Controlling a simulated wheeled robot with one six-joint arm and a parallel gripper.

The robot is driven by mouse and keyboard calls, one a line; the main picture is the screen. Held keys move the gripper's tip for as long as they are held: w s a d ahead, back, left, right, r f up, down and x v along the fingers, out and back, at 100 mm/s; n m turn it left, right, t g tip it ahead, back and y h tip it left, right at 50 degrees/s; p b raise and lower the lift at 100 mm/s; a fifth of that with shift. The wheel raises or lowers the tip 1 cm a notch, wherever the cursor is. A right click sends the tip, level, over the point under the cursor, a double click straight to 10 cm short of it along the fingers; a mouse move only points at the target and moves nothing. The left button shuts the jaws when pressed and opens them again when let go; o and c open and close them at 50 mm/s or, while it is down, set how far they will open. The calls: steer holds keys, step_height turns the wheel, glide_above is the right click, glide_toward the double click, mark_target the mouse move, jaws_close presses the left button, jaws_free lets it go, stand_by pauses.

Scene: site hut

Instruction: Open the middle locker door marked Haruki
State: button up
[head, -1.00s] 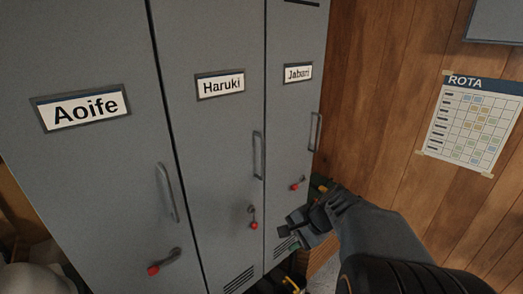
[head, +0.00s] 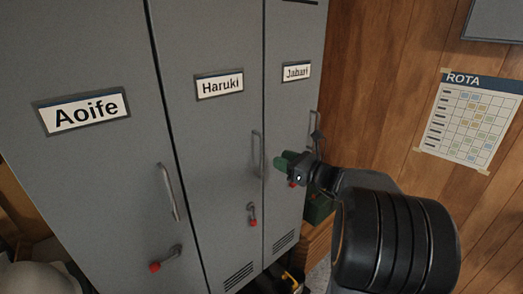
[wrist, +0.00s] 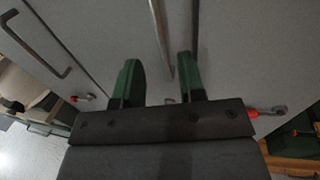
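The grey middle door (head: 210,150) marked Haruki (head: 220,86) looks shut, flush with its neighbours. Its upright bar handle (head: 257,155) is near its right edge. Its red-tipped latch lever (head: 252,215) points down below the handle. My gripper (head: 284,162) is to the right of that handle, in front of the Jabari door. In the wrist view, its two green fingers (wrist: 160,78) are apart with nothing seen gripped. A handle bar (wrist: 160,40), apparently Haruki's, runs down towards the gap between them. Whether it is touched I cannot tell. The Haruki lever is mostly hidden there.
The Aoife door (head: 95,180) is at left, its lever (head: 165,260) turned sideways. The Jabari door (head: 295,110) is at right. A green box (head: 318,208) stands beside the lockers. A wooden wall with a rota sheet (head: 468,120) closes the right side.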

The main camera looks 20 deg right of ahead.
steer(key=p+x, duration=0.1)
steer(key=x, duration=0.7)
steer(key=shift+w+a, duration=0.1)
steer(key=shift+w, duration=0.15)
steer(key=shift+c, duration=0.2)
jaws_close()
